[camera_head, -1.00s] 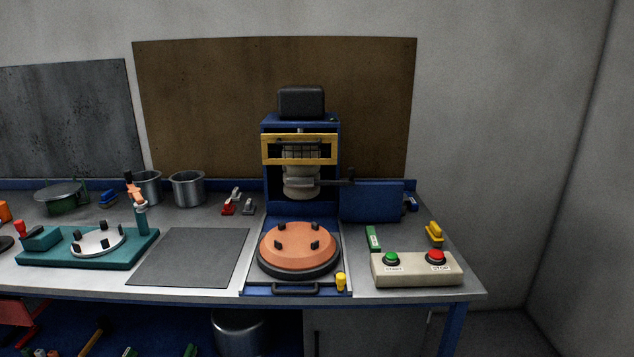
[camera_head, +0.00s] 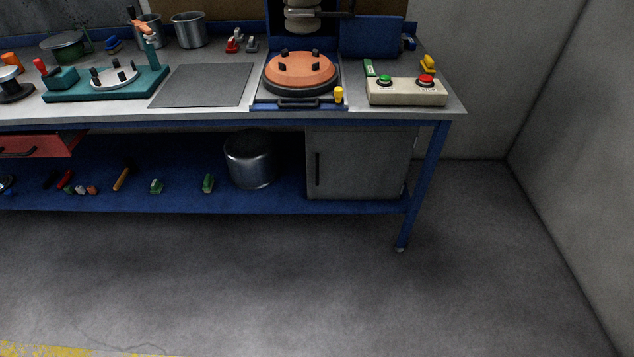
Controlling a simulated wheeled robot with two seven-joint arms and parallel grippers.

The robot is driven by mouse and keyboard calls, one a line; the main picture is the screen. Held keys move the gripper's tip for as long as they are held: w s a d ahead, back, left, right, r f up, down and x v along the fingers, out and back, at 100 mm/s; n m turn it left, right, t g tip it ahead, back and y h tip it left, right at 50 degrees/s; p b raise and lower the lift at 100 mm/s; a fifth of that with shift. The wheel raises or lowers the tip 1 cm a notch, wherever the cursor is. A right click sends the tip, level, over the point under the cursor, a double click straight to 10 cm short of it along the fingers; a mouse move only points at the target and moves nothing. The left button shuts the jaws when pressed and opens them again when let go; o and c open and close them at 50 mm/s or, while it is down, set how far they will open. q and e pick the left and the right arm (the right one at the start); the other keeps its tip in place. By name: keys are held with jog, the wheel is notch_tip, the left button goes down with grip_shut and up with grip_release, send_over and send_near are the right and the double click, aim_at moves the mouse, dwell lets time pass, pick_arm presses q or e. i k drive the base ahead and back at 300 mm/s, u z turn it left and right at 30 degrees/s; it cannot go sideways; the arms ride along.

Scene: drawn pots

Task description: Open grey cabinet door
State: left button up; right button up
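The grey cabinet (camera_head: 385,165) sits under the right end of the workbench, on the blue lower shelf. Its grey door (camera_head: 355,165) faces me and looks closed. A dark vertical handle (camera_head: 317,169) is on the left side of the door. What look like small hinges show at its right edge. Neither of my grippers is in view.
A blue table leg (camera_head: 425,185) stands just right of the cabinet. A metal pot (camera_head: 250,159) stands on the lower shelf (camera_head: 210,199) to its left. A red drawer (camera_head: 40,146) hangs at the far left. The grey floor (camera_head: 300,290) in front is clear.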

aim_at(343, 161)
jog(key=u, duration=0.65)
jog(key=i, duration=1.75)
jog(key=z, duration=0.7)
